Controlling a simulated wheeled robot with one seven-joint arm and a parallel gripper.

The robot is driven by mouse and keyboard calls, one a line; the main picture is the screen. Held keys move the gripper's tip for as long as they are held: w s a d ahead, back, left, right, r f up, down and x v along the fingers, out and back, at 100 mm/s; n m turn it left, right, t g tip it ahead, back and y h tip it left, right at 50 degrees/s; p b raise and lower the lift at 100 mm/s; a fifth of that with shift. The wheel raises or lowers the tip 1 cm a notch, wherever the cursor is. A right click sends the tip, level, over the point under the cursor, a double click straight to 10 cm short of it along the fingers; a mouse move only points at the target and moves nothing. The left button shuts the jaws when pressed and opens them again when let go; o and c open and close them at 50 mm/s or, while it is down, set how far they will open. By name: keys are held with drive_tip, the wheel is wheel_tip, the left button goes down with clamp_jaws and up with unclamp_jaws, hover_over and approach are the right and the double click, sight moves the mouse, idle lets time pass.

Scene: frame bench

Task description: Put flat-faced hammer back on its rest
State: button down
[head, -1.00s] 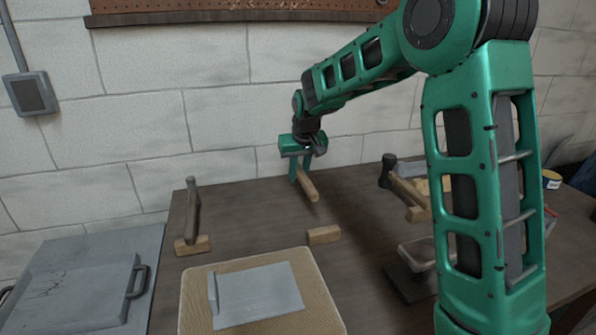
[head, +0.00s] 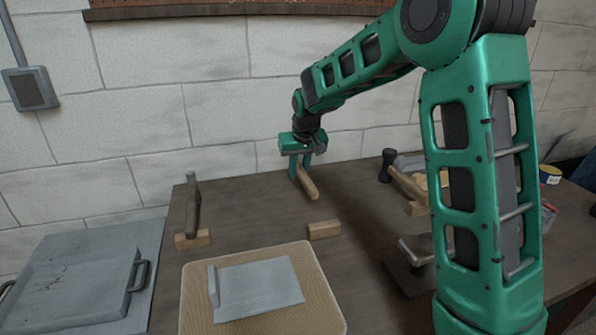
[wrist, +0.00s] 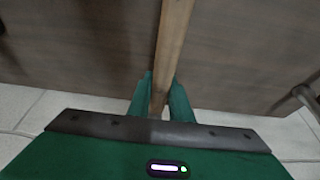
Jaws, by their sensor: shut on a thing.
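My gripper (head: 299,170) is shut on a long wooden handle (head: 309,187), over the back middle of the bench. The handle tilts down toward the front. In the wrist view, the handle (wrist: 173,35) runs between the two fingers (wrist: 160,88) and out past the top edge. No hammer head shows on the held piece, so its face cannot be told. A bare wooden rest block (head: 323,230) stands on the bench in front of the handle, apart from it.
At left, a dark-handled hammer (head: 193,208) sits on another block (head: 192,240). At right, a black-headed hammer (head: 388,167) lies toward a block. A woven mat (head: 195,300) with a grey metal piece (head: 260,288) lies in front. Bare bench (head: 250,205) surrounds the middle block.

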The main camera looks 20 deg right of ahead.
sight(303, 171)
drive_tip(key=shift+f, duration=0.95)
drive_tip(key=c, duration=1.5)
unclamp_jaws()
drive_tip(key=shift+c, duration=0.2)
drive_tip(key=v, duration=1)
drive_tip(key=shift+s+r, duration=0.1)
drive_tip(key=shift+r, duration=0.25)
